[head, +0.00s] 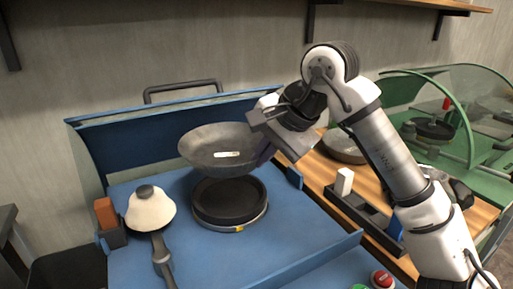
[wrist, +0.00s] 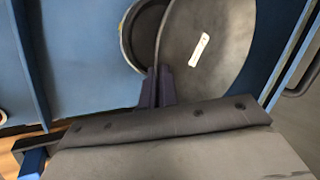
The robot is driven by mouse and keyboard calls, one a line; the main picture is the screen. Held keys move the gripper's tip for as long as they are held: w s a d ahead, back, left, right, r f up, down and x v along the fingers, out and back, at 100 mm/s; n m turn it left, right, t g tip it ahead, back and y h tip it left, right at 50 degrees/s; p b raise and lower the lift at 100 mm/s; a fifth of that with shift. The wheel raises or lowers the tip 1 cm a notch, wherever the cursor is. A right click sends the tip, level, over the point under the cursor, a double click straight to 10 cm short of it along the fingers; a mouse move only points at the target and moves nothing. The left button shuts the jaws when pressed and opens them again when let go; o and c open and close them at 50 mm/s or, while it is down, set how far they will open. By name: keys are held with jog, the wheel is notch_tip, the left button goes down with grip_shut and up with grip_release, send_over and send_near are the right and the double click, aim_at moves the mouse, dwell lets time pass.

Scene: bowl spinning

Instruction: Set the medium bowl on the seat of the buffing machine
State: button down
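A grey metal bowl (head: 215,145) with a small white strip inside hangs tilted above the seat, a black round dish (head: 230,198), of the blue buffing machine (head: 300,225). My gripper (head: 263,153) is shut on the bowl's right rim in the head view. In the wrist view, the dark fingers of my gripper (wrist: 157,90) pinch the wall of the bowl (wrist: 215,50), and the seat (wrist: 145,30) shows partly behind it. A gap shows between bowl and seat in the head view. I take the held bowl for the medium bowl; its size is not marked.
A white buffing cone (head: 150,210) on an arm stands left of the seat. The blue back wall (head: 120,145) rises behind. Another grey bowl (head: 343,150) lies on the wooden table to the right, near a black tray (head: 365,215). A green machine (head: 465,150) stands beyond.

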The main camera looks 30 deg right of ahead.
notch_tip(320, 180, down, 9)
jog(key=b, duration=0.7)
jog(key=shift+s+f, duration=0.1)
jog(key=shift+f, duration=0.05)
jog(key=shift+a, duration=0.1)
dwell(0.6)
jog(key=c, duration=1.6)
grip_release()
jog(key=v, duration=1.4)
jog(key=shift+s+p, duration=0.1)
jog(key=shift+p, duration=0.25)
jog(key=shift+f, duration=0.1)
